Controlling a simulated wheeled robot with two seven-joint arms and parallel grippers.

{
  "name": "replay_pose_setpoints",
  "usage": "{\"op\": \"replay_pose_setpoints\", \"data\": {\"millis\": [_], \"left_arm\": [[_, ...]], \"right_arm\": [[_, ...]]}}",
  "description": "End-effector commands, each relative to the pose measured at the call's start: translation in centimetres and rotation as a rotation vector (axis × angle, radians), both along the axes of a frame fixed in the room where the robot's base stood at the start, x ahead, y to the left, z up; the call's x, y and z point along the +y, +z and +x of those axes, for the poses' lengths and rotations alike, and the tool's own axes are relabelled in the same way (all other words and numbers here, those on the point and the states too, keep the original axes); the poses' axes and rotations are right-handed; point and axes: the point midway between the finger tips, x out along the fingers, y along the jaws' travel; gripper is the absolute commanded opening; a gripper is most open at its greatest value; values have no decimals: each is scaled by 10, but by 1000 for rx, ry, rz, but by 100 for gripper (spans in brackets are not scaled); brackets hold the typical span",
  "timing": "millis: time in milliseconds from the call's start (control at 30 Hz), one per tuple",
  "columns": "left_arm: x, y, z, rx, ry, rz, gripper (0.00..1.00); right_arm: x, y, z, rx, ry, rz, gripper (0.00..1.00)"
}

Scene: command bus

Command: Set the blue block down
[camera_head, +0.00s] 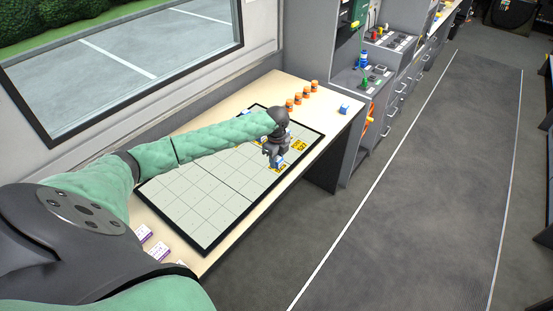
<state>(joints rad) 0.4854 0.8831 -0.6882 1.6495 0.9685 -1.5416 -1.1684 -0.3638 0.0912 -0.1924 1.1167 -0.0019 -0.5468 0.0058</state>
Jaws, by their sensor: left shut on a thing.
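My left arm reaches in from the left over the table. My left gripper (276,158) is shut on a small blue block (279,162) and points down at the right part of a gridded board (205,205). The block is low over the board; I cannot tell whether it touches the surface. Yellow labels (298,145) lie on the board beside it. Another blue block (344,109) sits on the table's far right corner. My right gripper is not in view.
Several orange containers (298,99) stand in a row behind the board. White and purple boxes (142,234) lie at the table's near left edge. A grey cabinet (365,95) with equipment adjoins the table's right end. The floor (400,210) to the right is clear.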

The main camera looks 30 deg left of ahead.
Motion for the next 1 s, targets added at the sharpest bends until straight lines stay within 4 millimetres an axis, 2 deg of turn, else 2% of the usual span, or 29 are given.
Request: {"op": "replay_pose_setpoints", "data": {"millis": [100, 133, 233, 533, 667, 800, 1000], "left_arm": [[0, -2, 0, 0, 0, 0, 10], [0, -3, 0, 0, 0, 0, 34], [0, -2, 0, 0, 0, 0, 54], [0, -2, 0, 0, 0, 0, 54], [0, 5, 1, -2, 0, 0, 54], [0, 24, 1, -3, 0, 0, 54], [0, 64, 1, -4, 0, 1, 54]], "right_arm": [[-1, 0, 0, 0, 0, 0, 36], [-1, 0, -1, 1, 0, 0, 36], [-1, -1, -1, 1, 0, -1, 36], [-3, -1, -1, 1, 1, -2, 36], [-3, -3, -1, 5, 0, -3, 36], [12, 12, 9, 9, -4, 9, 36], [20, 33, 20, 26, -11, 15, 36]]}}
